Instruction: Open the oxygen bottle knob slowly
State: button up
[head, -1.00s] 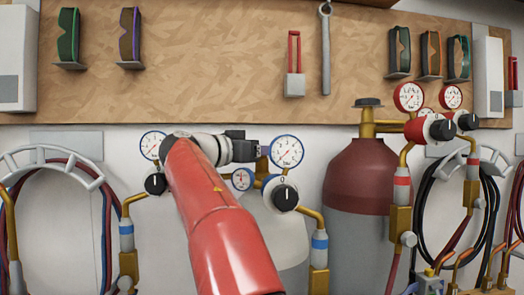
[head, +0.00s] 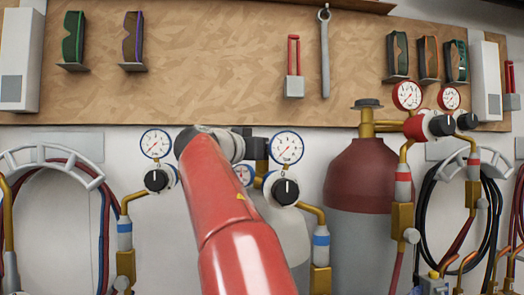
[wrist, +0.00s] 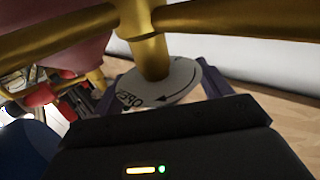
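In the wrist view, the oxygen bottle knob shows as a pale round disc (wrist: 180,88) marked OPEN with a curved arrow, under a brass stem. My gripper (wrist: 160,92) has one finger on each side of the disc. The disc nearly fills the space between them; I cannot tell whether the fingers press on it. In the head view, my red arm hides the knob and much of the pale oxygen bottle (head: 290,232). My gripper (head: 262,150) shows only in part behind the wrist, beside the right blue-rimmed gauge.
Blue-rimmed gauges (head: 286,148) and black regulator knobs (head: 285,191) stand close around my wrist. A dark red bottle (head: 370,180) with red-rimmed gauges (head: 407,96) is to the right. A wooden tool board (head: 220,60) is on the wall behind. Hoses hang at both sides.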

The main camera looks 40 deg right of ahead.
jog(key=b+v, duration=0.1)
jog(key=v, duration=0.6)
jog(key=shift+s+a, duration=0.2)
jog(key=shift+a, duration=0.2)
